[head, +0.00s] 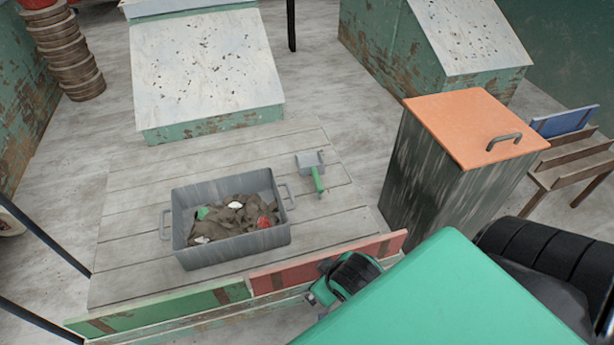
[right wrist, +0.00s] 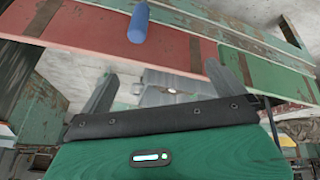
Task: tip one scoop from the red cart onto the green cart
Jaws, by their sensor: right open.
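No separate red or green cart is clear; a red panel (head: 325,262) and a green panel (head: 160,306) run along the deck's front edge. A grey two-handled tub (head: 235,240) on the deck holds brown clay trimmings (head: 232,215) with green, red and white bits. A grey scoop (head: 312,163) with a green handle lies right of the tub. My right gripper (head: 340,278) is at the red panel, apart from the scoop. The right wrist view shows its jaws (right wrist: 162,72) open, with red (right wrist: 170,45) and green (right wrist: 265,82) boards beyond. My left gripper is out of view.
A tall dark bin (head: 440,170) with an orange handled lid stands right of the deck. A sloped pale-topped box (head: 205,65) stands behind it. A blue cylinder (right wrist: 138,24) shows in the right wrist view.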

